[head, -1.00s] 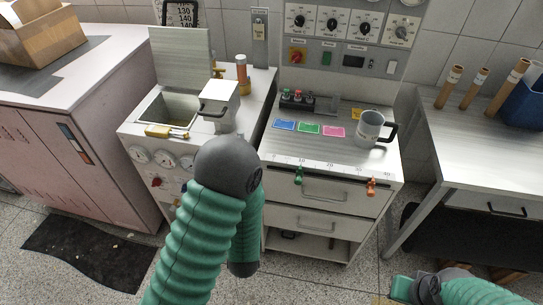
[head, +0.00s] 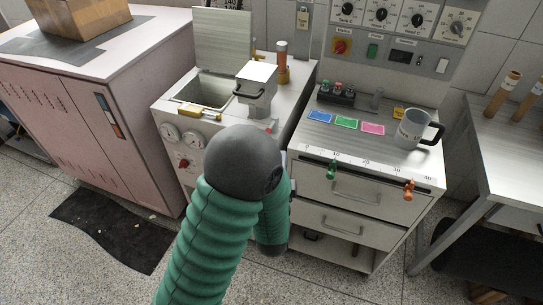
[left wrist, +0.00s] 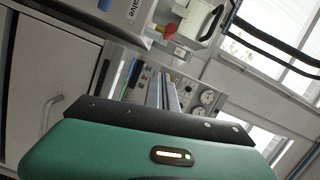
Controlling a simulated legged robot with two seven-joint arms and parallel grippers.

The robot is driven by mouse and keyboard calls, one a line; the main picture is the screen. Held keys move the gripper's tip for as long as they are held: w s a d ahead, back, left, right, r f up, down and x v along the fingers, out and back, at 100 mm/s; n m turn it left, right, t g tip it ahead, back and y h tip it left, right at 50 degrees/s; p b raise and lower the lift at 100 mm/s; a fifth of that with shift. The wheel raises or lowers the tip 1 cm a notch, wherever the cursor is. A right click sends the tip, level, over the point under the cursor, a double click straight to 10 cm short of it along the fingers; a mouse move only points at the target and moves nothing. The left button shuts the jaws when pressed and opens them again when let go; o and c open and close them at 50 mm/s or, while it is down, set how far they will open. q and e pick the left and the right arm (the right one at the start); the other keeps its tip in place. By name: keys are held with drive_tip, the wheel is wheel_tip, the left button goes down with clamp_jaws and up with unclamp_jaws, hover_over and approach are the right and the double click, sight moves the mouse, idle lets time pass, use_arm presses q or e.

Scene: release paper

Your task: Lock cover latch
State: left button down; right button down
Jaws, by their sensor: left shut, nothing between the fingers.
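A square metal cover (head: 224,38) stands raised at the back of an open basin (head: 188,92) in the left counter. A brass-coloured latch piece (head: 200,111) lies along the basin's front edge. In the head view, my green left arm rises in front of the counter, and its gripper is hidden behind the arm. In the left wrist view, the left gripper (left wrist: 169,98) has its grey fingers together with nothing between them. Beyond them are a red knob (left wrist: 169,31) and round gauges (left wrist: 207,97). My right gripper is not in view.
A white box-shaped vessel with a black handle (head: 256,88) stands right of the basin. A grey mug (head: 412,130) and coloured cards (head: 346,123) are on the middle counter.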

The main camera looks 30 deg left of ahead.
use_arm(q)
drive_tip(key=w+a+f+p, duration=0.1)
drive_tip(key=w+a, duration=0.3)
drive_tip(key=a, duration=0.2)
drive_tip(key=shift+w+a, duration=0.25)
drive_tip(key=shift+a, duration=0.1)
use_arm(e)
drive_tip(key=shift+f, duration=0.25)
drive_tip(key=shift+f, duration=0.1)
